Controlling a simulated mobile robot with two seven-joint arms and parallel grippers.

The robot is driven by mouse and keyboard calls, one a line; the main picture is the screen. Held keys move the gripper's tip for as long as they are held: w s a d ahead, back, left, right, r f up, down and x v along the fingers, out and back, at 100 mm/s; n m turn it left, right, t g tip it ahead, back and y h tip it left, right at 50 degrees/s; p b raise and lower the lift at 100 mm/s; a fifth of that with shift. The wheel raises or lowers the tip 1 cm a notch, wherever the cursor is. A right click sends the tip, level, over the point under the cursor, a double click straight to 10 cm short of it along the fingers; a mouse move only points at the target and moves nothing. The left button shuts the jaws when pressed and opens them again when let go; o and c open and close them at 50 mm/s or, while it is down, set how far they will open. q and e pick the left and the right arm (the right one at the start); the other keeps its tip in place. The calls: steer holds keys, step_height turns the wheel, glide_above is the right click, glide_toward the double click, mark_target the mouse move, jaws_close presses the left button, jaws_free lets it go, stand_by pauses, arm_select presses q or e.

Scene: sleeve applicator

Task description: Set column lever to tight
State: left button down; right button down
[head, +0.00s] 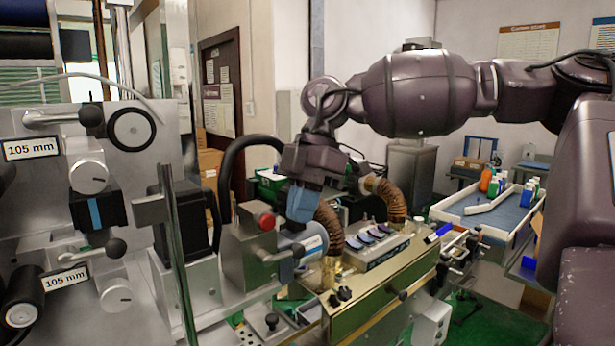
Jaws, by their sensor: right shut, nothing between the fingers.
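My right gripper (300,204) hangs down in the middle of the head view with its blue fingers shut and empty. Just below it, a silver lever (276,256) with a dark knob sticks out to the right from a grey block with a red button (267,221). The fingertips appear above the lever's knob; I cannot tell the gap in depth. Two more silver levers with black knobs, an upper one (55,118) and a lower one (92,252), are on the grey panel at left. No lever shows a readable tight mark, so I cannot tell which is the column lever.
Brown ribbed hoses (329,228) stand just right of my gripper, above a brass-coloured machine housing (375,300). A metal upright (176,260) stands at left. A blue-topped table (480,208) with bottles is at the back right.

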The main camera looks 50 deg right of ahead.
mark_target(284, 255)
steer(key=shift+s+d+x, duration=0.1)
steer(key=shift+x, duration=0.6)
steer(key=shift+s+d+x, duration=0.1)
steer(key=shift+x, duration=0.55)
steer(key=shift+f, duration=0.1)
steer(key=shift+d+f+y, duration=0.2)
steer(key=shift+f+y, duration=0.1)
steer(key=shift+y, duration=0.2)
steer(key=shift+d+f+t+y+b, duration=0.2)
steer(key=shift+f+y, duration=0.25)
steer(key=shift+y, duration=0.35)
steer(key=shift+d+f+t+y+b, duration=0.1)
steer(key=shift+f+y+b, duration=0.1)
steer(key=shift+f+y, duration=0.45)
steer(key=shift+y, duration=0.35)
steer(key=shift+f, duration=0.4)
